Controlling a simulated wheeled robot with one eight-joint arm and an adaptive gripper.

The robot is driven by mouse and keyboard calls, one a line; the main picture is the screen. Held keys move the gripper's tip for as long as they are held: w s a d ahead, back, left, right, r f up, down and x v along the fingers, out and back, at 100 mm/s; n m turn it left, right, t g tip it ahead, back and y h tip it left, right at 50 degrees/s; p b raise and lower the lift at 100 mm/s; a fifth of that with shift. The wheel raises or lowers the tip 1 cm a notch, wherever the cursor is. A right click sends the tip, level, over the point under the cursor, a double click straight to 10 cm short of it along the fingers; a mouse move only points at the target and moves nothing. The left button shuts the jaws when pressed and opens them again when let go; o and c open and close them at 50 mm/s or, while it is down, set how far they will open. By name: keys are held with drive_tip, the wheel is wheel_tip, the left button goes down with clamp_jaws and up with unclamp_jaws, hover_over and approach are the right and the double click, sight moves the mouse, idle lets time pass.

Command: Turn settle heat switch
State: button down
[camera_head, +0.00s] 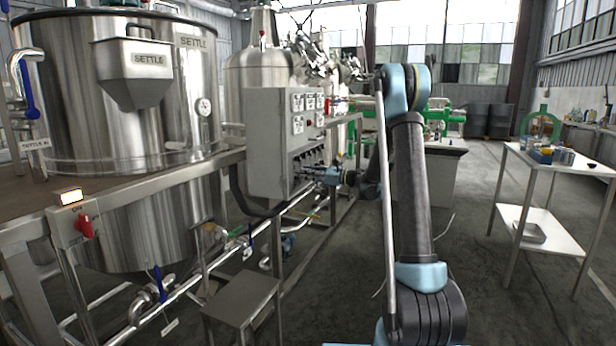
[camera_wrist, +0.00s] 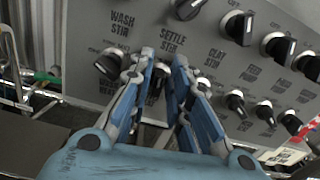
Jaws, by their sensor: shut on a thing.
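In the wrist view my gripper (camera_wrist: 162,60) has its two blue fingers on either side of a dark knob, the settle heat switch (camera_wrist: 158,72). The fingers are shut on it. This knob is in the lower row, below the "SETTLE STIR" label (camera_wrist: 181,34). The fingers hide most of its label and its sides, so its pointer angle cannot be told. In the head view my gripper (camera_head: 328,176) is at the sloped lower panel of the grey control cabinet (camera_head: 268,140); its fingertips are too small to make out.
Beside the held knob are the wash heat knob (camera_wrist: 106,66) on the left and another knob (camera_wrist: 203,86) close to the right finger. More knobs fill the panel to the right.

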drive_tip(key=shift+n, duration=1.3)
drive_tip(key=c, duration=1.7)
unclamp_jaws()
drive_tip(key=shift+s, duration=0.1)
drive_tip(key=v, duration=1.2)
